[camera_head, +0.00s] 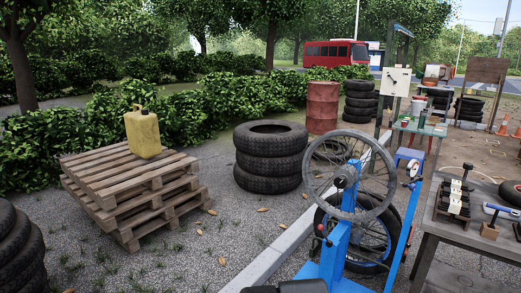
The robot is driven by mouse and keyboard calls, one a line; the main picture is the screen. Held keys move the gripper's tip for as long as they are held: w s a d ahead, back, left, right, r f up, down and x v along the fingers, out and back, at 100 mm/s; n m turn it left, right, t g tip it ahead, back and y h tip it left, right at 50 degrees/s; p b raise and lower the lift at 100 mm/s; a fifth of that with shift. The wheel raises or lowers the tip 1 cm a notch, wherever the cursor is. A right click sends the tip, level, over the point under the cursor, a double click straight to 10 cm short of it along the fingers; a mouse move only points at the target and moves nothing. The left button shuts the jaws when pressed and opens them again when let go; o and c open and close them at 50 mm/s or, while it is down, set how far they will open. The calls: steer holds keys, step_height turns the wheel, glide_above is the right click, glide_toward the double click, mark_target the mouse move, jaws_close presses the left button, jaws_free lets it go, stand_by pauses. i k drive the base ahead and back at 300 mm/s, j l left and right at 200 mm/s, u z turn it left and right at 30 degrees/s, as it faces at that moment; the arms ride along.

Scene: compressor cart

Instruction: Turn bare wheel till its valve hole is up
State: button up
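The bare wheel (311,191) is a grey spoked rim without a tyre. It sits upright on the blue stand (335,245), right of the picture's middle, with its hub at the top of the stand. Its valve hole is too small to make out. My gripper is not in view.
A tyred wheel (378,262) with a blue rim stands behind the blue stand. A workbench (450,229) with tools is at right. Tyre stack (268,180), red drum (322,108) and pallets (105,190) with a yellow can (143,135) stand further back. Pavement between pallets and kerb is open.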

mark_target(345, 177)
steer(key=k, duration=0.2)
steer(key=i+l, duration=0.2)
steer(key=i, duration=0.2)
steer(key=i+l+z, duration=0.1)
steer(key=i, duration=0.3)
steer(key=i+l, duration=0.25)
steer(key=i, duration=0.15)
